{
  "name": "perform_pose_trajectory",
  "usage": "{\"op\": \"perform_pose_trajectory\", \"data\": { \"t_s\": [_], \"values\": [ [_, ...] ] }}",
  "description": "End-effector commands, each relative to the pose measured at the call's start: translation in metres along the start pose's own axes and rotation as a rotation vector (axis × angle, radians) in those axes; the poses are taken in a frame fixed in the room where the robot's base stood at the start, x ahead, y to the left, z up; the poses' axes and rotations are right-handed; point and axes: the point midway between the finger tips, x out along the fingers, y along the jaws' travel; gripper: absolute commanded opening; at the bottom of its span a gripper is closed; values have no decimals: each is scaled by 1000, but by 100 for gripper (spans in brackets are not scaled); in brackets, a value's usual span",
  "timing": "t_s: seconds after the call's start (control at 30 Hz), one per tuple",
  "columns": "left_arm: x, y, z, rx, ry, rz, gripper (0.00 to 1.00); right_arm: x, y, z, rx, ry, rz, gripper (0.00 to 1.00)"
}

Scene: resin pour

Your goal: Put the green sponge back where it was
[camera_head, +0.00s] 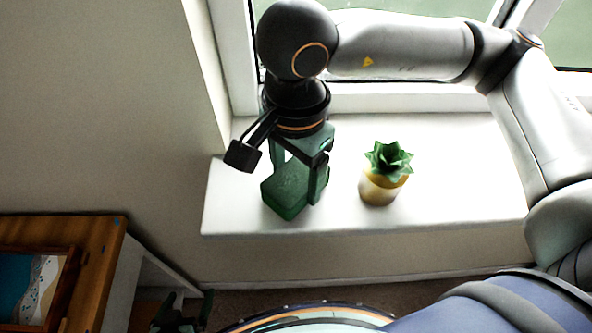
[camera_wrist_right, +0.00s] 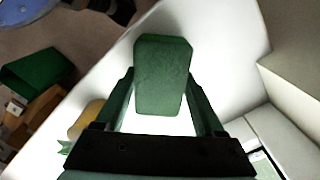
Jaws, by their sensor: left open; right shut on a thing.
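The green sponge (camera_head: 287,192) is a dark green block held low over the right-hand window's white sill. My right gripper (camera_head: 301,180) points down and is shut on it, one finger at each side. In the right wrist view the sponge (camera_wrist_right: 163,75) sits between the two fingers of my right gripper (camera_wrist_right: 163,100), with the white sill behind it. I cannot tell whether its underside touches the sill. My left gripper (camera_head: 181,312) is open and low at the bottom left of the head view, beside the wooden cabinet, partly cut off by the frame.
A potted succulent (camera_head: 382,178) in a yellow and white pot stands on the windowsill (camera_head: 460,190), just right of the sponge. The sill is bare right of the pot. A wooden-topped cabinet (camera_head: 100,250) with a framed picture (camera_head: 40,285) stands at lower left.

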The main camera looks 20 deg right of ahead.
Motion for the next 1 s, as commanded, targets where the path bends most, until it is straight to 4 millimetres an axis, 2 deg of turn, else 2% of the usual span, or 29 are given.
{"op": "perform_pose_trajectory", "data": {
  "t_s": [0.17, 0.2, 0.43, 0.67, 0.83, 1.0],
  "values": [
    [5, 0, 6, 0, -2, 1, 100, 5, 0, 0, 0, 0, -1, 26],
    [4, 0, 4, 0, -4, 2, 100, 3, 0, 0, 0, 0, -1, 74],
    [3, 1, 3, 0, -3, 3, 100, 3, 0, 0, 0, 0, 0, 100],
    [3, 2, 1, 0, 0, 4, 100, 2, 0, 0, 0, 0, 0, 100],
    [-1, 2, -4, 0, 7, 3, 100, -6, 0, 0, 0, 0, -2, 100],
    [1, 1, -3, 0, 10, 3, 100, -39, -1, 0, 0, 1, -6, 100]
  ]
}}
